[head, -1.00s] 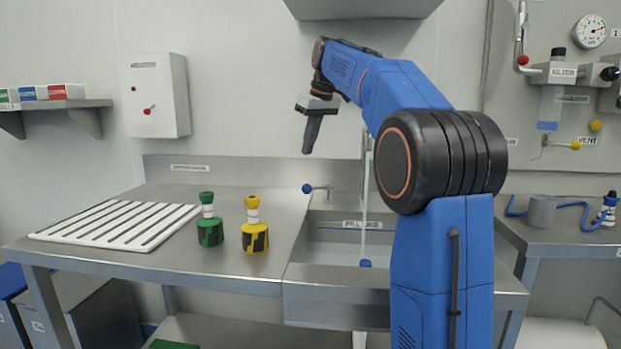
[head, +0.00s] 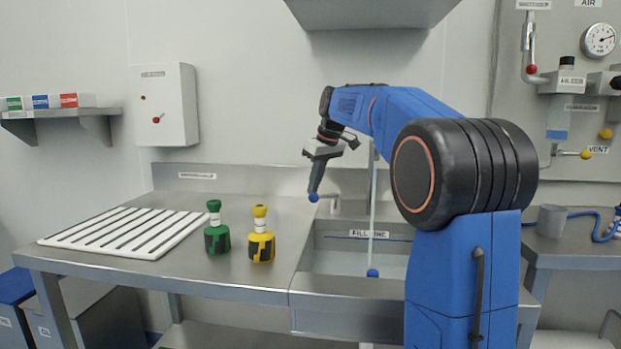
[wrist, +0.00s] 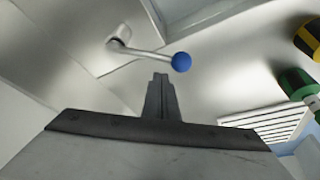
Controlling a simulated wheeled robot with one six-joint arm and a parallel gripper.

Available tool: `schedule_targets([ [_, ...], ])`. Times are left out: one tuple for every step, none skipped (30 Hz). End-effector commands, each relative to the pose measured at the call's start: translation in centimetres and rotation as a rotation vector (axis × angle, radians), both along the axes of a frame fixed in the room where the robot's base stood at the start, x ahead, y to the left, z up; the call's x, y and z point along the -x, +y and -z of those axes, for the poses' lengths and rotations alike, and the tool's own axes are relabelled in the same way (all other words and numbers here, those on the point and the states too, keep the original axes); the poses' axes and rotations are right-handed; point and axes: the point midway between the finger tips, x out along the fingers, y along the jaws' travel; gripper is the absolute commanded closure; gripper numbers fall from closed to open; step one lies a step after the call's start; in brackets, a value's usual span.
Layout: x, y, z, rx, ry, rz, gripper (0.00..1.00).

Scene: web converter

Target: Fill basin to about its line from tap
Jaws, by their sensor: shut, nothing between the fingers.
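The steel basin (head: 345,287) is sunk in the bench, with a FILL LINE label (head: 375,234) on its back wall. A thin pale vertical streak, seemingly water, falls from the tap (head: 373,160) into it. I cannot clearly tell the water level. A blue knob-like piece (head: 372,273) shows low in the basin. The tap lever with a blue ball end (head: 313,198) points left; its ball also shows in the wrist view (wrist: 181,62). My gripper (head: 315,192) is shut and empty, its tips close by the ball. In the wrist view the fingertips (wrist: 159,78) appear just apart from it.
A green-capped bottle (head: 216,238) and a yellow-capped bottle (head: 261,243) stand on the bench left of the basin. A white slatted rack (head: 125,232) lies further left. A grey hood (head: 370,12) hangs above. A grey cup (head: 551,220) stands right.

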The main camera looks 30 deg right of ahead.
Motion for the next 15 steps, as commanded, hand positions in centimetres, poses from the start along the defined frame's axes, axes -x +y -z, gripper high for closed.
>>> schedule_targets([
  [0.41, -0.19, 0.21, -0.001, 0.002, 0.001, 1.0],
  [0.62, -0.25, 0.27, 0.0, 0.002, 0.0, 1.0],
  [0.87, -0.33, 0.32, 0.0, 0.002, 0.0, 1.0],
  [1.01, -0.37, 0.35, 0.0, 0.002, 0.0, 1.0],
  [1.12, -0.41, 0.36, 0.0, 0.002, 0.0, 1.0],
  [1.22, -0.46, 0.39, 0.0, 0.002, 0.0, 1.0],
  [1.27, -0.47, 0.41, 0.0, 0.002, 0.0, 1.0],
  [1.31, -0.49, 0.41, 0.0, 0.002, 0.0, 1.0],
  [1.32, -0.5, 0.42, 0.0, 0.002, 0.0, 1.0],
  [1.33, -0.5, 0.42, -0.001, 0.003, -0.001, 1.0],
  [1.33, -0.51, 0.42, -0.001, 0.003, -0.001, 1.0],
  [1.32, -0.5, 0.42, -0.001, 0.003, -0.001, 1.0],
  [1.32, -0.5, 0.42, -0.001, 0.003, -0.001, 1.0],
  [1.32, -0.5, 0.42, 0.0, 0.002, 0.0, 1.0],
  [1.31, -0.5, 0.42, -0.001, 0.003, -0.001, 1.0],
])
